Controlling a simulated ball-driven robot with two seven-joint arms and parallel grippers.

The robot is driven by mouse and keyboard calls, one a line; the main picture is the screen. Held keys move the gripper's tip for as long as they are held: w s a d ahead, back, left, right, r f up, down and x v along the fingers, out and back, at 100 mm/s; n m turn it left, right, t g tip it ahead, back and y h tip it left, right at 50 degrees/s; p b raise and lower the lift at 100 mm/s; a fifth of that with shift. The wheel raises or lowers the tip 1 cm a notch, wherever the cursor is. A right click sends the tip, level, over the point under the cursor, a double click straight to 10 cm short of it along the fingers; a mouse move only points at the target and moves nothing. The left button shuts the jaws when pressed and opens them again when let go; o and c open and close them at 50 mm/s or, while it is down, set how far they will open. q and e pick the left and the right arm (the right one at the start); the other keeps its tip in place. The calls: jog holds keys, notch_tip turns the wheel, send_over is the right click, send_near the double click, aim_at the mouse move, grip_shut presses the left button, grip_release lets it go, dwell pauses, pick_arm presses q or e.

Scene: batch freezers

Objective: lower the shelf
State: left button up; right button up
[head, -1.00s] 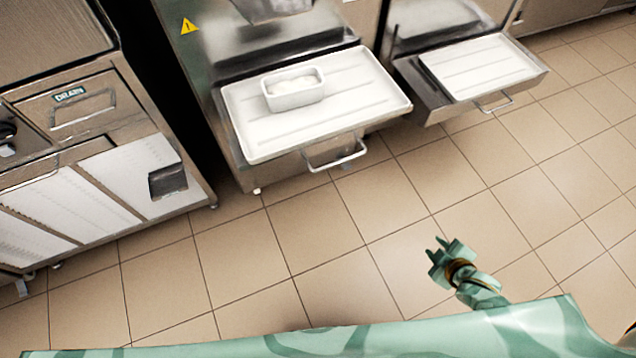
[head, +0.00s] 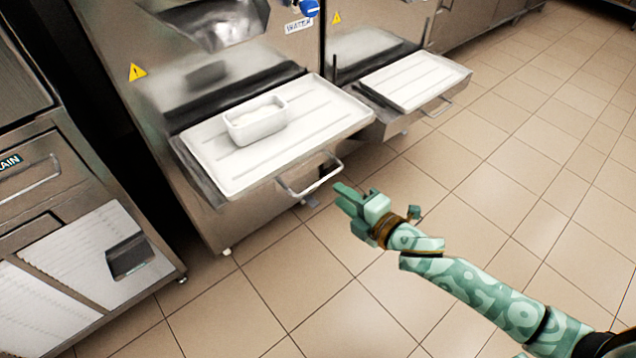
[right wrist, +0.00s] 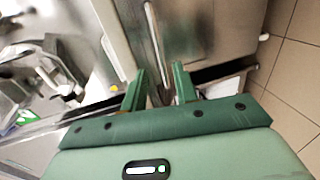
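The nearer shelf (head: 232,177) sticks out level from the freezer front, with a white top and a metal loop handle (head: 318,184) on its front edge. A white tub (head: 255,121) stands on it. My right gripper (head: 345,197) is just right of this handle, pointing at it. In the right wrist view the fingers (right wrist: 158,88) are apart, and a metal bar (right wrist: 155,45), seemingly the handle, shows ahead between them. Nothing is gripped. A second shelf (head: 420,78) with its own handle (head: 438,108) sticks out farther right. My left gripper is not in view.
A steel cabinet (head: 75,190) with white front panels stands at the left. The freezer body (head: 165,115) rises behind the nearer shelf. Tiled floor (head: 540,185) lies clear at the right and in front.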

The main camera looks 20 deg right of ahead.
aim_at(320, 181)
pick_arm(q)
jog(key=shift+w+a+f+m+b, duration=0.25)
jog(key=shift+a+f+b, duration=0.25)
jog(key=shift+b, duration=0.2)
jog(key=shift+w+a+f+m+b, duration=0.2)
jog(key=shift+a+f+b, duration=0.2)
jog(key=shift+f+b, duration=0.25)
pick_arm(e)
jog(key=shift+x, duration=4.2)
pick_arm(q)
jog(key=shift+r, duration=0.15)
pick_arm(e)
grip_shut()
jog(key=shift+f, duration=0.1)
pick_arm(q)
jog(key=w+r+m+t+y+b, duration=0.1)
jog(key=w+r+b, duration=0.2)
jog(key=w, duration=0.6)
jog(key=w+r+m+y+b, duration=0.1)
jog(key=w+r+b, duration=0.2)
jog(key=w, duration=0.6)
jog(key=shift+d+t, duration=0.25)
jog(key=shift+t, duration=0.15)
pick_arm(e)
notch_tip(320, 181, down, 12)
